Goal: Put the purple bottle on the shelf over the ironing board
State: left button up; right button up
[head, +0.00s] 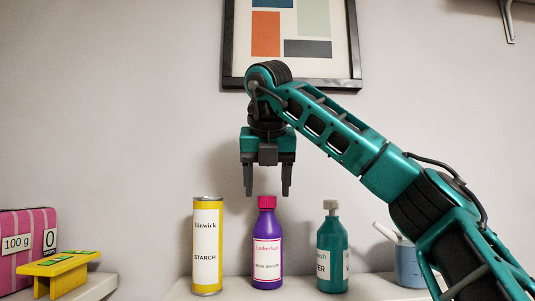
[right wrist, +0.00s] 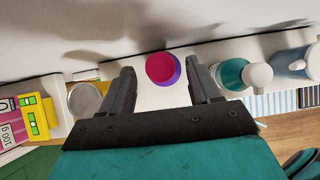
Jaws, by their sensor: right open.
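The purple bottle (head: 267,248) with a pink cap stands upright on a white ledge (head: 235,293), between a yellow starch can and a teal bottle. In the right wrist view its cap (right wrist: 160,67) shows between my fingers, a little beyond the tips. My right gripper (head: 267,192) points down above the bottle, open and empty. Its fingertips are close to cap height; I cannot tell whether they reach beside it. It also shows in the right wrist view (right wrist: 160,80). My left gripper is in neither view. Which shelf lies over the ironing board cannot be told for sure.
The yellow can (head: 207,246) and the teal bottle (head: 332,250) flank the purple bottle closely. A blue-grey watering can (head: 408,264) stands at right. A pink box (head: 20,250) and a yellow object (head: 62,272) sit at left. A framed picture (head: 229,55) hangs behind. A bracket (head: 508,22) shows top right.

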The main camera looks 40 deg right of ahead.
jog(key=v, duration=0.5)
jog(key=shift+s+a+r, duration=0.15)
jog(key=shift+r, duration=0.2)
dwell(0.3)
